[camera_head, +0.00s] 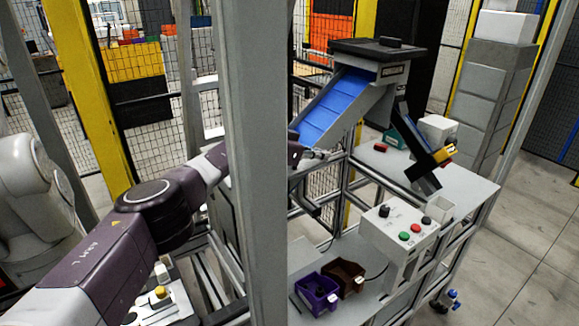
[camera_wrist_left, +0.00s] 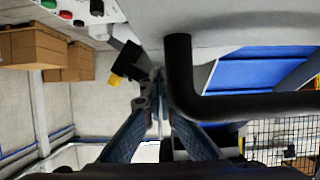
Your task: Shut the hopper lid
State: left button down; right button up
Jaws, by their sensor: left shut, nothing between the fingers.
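The hopper (camera_head: 368,88) stands at the upper middle of the head view, with a blue roller-like chute sloping down to the left. Its black lid (camera_head: 360,48) lies flat across the top, with a small dark block on it; I cannot tell whether a thin gap remains beneath. My left gripper (camera_head: 318,154) is below the chute's lower end, clear of the lid. In the left wrist view, the left gripper (camera_wrist_left: 158,100) is shut and empty. A bent black bar (camera_wrist_left: 180,80) crosses close in front of it there; contact cannot be told. My right gripper is not in view.
A grey post (camera_head: 252,120) hides part of my left arm. A control box (camera_head: 400,240) with coloured buttons, a purple bin (camera_head: 316,292) and a brown bin (camera_head: 346,277) stand on the bench. A black-and-yellow device (camera_head: 430,168) stands below the hopper.

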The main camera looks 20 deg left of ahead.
pick_arm(q)
jog(key=s+a, duration=0.3)
jog(key=s, duration=0.1)
jog(key=s+a, duration=0.4)
jog(key=shift+s+a, duration=0.3)
jog(key=shift+s, duration=0.05)
jog(key=shift+s+a, duration=0.2)
jog(key=shift+a, duration=0.2)
